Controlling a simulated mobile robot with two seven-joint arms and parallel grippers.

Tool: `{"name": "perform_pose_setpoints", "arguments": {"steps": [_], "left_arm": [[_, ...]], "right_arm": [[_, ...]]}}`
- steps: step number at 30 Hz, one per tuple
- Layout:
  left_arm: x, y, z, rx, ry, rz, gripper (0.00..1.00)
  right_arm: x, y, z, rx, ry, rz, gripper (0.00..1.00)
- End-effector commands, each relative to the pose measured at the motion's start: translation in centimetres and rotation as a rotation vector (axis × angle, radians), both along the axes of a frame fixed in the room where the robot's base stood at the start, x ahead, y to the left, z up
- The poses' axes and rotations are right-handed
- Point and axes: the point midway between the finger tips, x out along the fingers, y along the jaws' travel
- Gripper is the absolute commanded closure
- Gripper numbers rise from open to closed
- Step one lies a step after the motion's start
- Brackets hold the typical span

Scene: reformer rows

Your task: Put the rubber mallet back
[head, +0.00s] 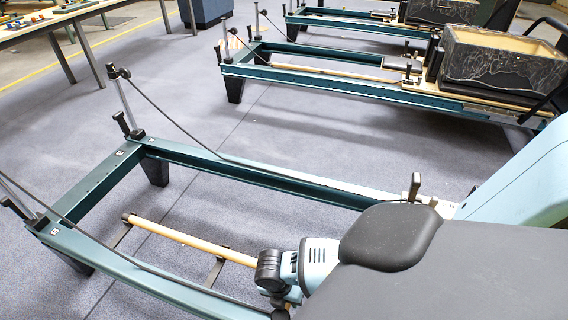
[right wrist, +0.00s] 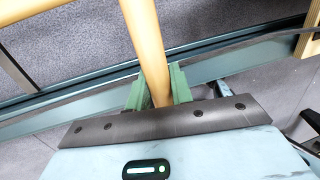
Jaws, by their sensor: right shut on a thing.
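In the right wrist view, my right gripper (right wrist: 158,92) has its green fingers closed on both sides of a pale wooden handle (right wrist: 145,35). The handle appears to be the rubber mallet's. It runs up out of the top of that view, and no mallet head shows. In the head view my right arm's end (head: 290,268) is low over the near reformer frame (head: 80,195), beside its wooden bar (head: 190,240). The fingers and the mallet cannot be made out there. My left gripper is not in view.
A black cord (head: 180,124) slants across the near reformer. More teal reformers (head: 330,84) stand behind, with a dark box (head: 500,62) on one. A table (head: 40,28) with small items is at the far left. Grey floor (head: 290,140) lies open between the rows.

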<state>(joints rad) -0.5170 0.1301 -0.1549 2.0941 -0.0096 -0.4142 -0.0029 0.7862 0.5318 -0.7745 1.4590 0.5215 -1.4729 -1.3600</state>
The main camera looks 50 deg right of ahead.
Motion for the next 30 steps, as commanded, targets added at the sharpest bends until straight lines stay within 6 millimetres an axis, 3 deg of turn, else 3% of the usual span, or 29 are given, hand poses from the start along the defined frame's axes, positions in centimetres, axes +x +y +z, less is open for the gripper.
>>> {"name": "perform_pose_setpoints", "arguments": {"steps": [4, 12, 25, 26, 30], "left_arm": [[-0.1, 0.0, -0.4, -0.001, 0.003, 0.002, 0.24], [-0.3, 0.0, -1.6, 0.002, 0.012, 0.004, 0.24], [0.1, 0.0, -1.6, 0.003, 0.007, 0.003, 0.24], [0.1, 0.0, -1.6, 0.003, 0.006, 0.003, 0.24], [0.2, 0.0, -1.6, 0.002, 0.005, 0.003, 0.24]], "right_arm": [[1.4, 0.2, -0.1, 0.002, -0.003, -0.002, 1.0], [1.3, 0.1, -3.5, 0.001, 0.0, -0.001, 1.0], [1.3, 0.1, -3.9, 0.0, -0.001, -0.001, 1.0], [1.3, 0.0, -3.9, 0.0, 0.0, -0.001, 0.75], [1.3, 0.0, -3.9, 0.0, -0.001, -0.001, 0.57]]}}
